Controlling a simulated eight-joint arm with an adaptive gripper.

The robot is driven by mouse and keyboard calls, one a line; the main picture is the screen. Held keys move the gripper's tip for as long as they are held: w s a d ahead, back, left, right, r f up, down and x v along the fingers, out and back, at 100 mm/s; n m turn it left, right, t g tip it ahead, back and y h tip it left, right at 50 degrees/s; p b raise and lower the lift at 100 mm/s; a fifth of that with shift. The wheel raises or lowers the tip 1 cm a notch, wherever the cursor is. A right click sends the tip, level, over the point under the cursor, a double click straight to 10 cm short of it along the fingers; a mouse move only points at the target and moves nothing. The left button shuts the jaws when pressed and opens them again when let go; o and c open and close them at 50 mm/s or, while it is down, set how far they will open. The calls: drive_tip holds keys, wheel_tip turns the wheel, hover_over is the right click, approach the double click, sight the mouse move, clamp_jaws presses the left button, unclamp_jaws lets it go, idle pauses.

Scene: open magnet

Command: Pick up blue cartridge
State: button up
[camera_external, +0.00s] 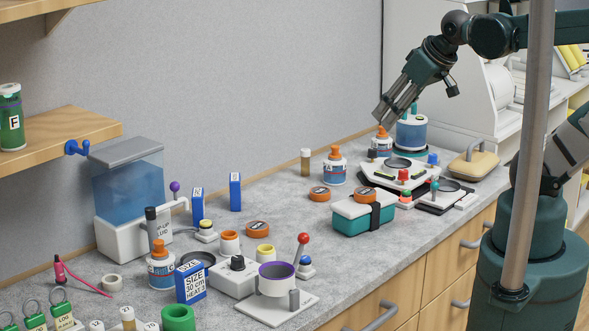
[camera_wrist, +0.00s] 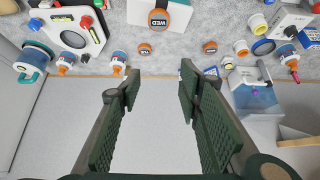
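No label names a cartridge, so I cannot tell which blue thing it is. Two slim upright blue boxes, the left (camera_external: 197,204) and the right (camera_external: 235,192), stand near the wall, and a larger blue box marked SIZE (camera_external: 190,283) stands nearer the front. A blue jar with a teal top (camera_external: 411,135) stands at the back right, and shows at left in the wrist view (camera_wrist: 33,63). My gripper (camera_external: 381,117) is above the far counter by the wall, apart from the boxes. In the wrist view my gripper (camera_wrist: 158,88) is open, with nothing between its fingers.
A blue-water tank (camera_external: 128,185) stands at the left. Bottles with orange caps, one (camera_external: 335,168) near the wall, a white tray device (camera_external: 395,178) and a teal box (camera_external: 357,216) crowd the counter. A grey post (camera_external: 528,150) stands in front. Bare counter lies around the middle.

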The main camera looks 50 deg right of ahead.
drive_tip(key=w+a+r+n+g+y, duration=0.15)
drive_tip(key=w+a+n, duration=0.35)
drive_tip(key=w+a, duration=0.6)
drive_tip(key=n+g+h+p, duration=0.2)
drive_tip(key=n+g, duration=0.4)
drive_tip(key=n, duration=0.7)
approach(188, 266)
drive_tip(key=shift+y, duration=0.25)
drive_tip(key=f, duration=0.3)
drive_tip(key=d+f, duration=0.1)
drive_tip(key=f, duration=0.2)
drive_tip(key=shift+s+a+f+n, duration=0.25)
drive_tip(key=shift+a+f+n, duration=0.05)
drive_tip(key=shift+a+f, duration=0.05)
drive_tip(key=shift+f, duration=0.1)
